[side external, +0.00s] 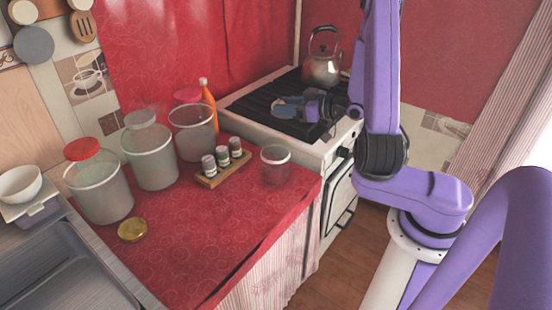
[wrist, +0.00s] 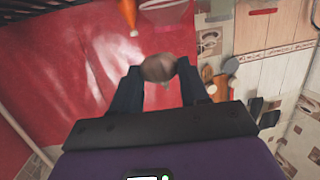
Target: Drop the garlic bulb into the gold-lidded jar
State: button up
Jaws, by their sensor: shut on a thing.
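My gripper (wrist: 160,70) is shut on a round brownish thing, the garlic bulb (wrist: 159,67), held between the two fingertips in the wrist view. In the side view my gripper (side external: 287,106) is over the stove top, right of and behind the jars, and the bulb is too small to make out there. A gold lid (side external: 132,230) lies flat on the red oilcloth at the front left, apart from any jar. A small clear jar (side external: 275,165) stands near the counter's right edge. I cannot tell which jar the gold lid belongs to.
A wooden rack (side external: 223,167) holds small bottles. An orange bottle (side external: 208,100) and a kettle (side external: 322,65) stand behind.

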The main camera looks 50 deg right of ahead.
jog(key=shift+f, duration=2.35)
jog(key=o, duration=1.1)
jog(key=v, duration=1.7)
jog(key=shift+s, duration=0.25)
jog(key=shift+w+d, duration=0.1)
